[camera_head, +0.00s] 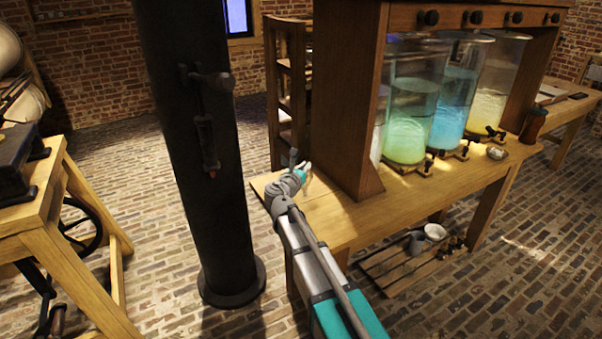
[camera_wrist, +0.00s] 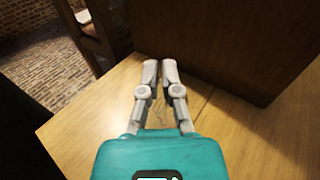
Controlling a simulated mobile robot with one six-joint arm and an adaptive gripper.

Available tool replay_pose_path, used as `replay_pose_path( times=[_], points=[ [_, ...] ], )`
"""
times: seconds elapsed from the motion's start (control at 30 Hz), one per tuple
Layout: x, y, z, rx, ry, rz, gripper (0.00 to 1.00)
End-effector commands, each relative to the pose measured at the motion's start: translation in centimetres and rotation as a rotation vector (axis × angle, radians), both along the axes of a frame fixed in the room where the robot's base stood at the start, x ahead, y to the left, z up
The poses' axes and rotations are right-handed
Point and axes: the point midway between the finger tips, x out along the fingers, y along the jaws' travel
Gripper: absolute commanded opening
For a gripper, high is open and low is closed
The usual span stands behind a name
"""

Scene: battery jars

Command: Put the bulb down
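My gripper (camera_head: 304,168) is over the near left end of the wooden bench (camera_head: 345,222), beside the tall wooden frame. In the wrist view, the two grey fingers of my gripper (camera_wrist: 159,68) point away over the bench top, nearly parallel, with a narrow gap between the tips. I make out faint thin lines between the fingers, but cannot tell whether they are clear glass or marks on the wood. I cannot clearly see a bulb in either view, nor whether the fingers hold one.
The wooden frame's upright panel (camera_head: 345,100) stands just right of my gripper. Glass jars with green (camera_head: 408,135), blue (camera_head: 452,110) and yellowish (camera_head: 488,105) liquid stand farther along. A black column (camera_head: 205,150) rises at left. Bare bench top lies around the fingers.

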Motion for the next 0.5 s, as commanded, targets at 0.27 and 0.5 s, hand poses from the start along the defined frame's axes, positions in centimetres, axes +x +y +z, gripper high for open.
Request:
replay_pose_path(
  times=[0.27,0.5],
  points=[
    [0.01,-0.02,-0.21,0.000,0.000,0.000,0.00],
    [0.01,-0.03,-0.54,0.000,0.000,0.000,0.00]
  ],
)
